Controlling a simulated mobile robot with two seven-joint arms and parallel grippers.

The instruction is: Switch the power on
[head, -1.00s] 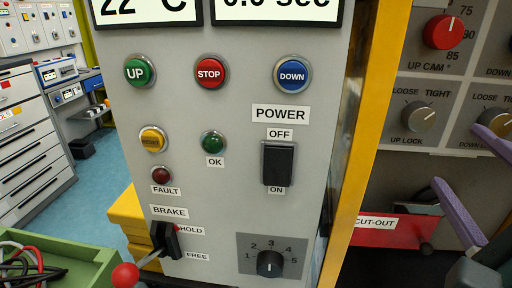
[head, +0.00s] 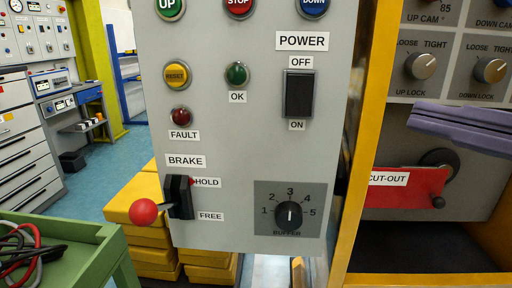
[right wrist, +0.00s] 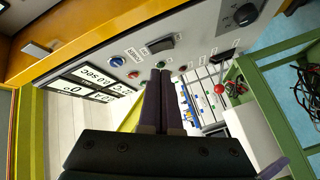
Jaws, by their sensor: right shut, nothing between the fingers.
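The power switch (head: 299,94) is a black rocker in a dark frame on the grey control panel (head: 235,140). OFF is labelled above it and ON below it. I cannot tell which side is pressed in. The rocker also shows in the right wrist view (right wrist: 160,42), beyond my fingertips. My right gripper (head: 416,117) has purple fingers, shut together and empty. In the head view it lies to the right of the switch, past the yellow post, apart from the switch. The right wrist view shows its fingers (right wrist: 158,74) side by side, pointing toward the panel. My left gripper is not in view.
A yellow post (head: 366,140) edges the panel. A red CUT-OUT handle (head: 405,188) and lock knobs (head: 421,65) are at right. The red-balled brake lever (head: 144,212) sticks out at lower left. A green cart (head: 85,258) with cables stands at left.

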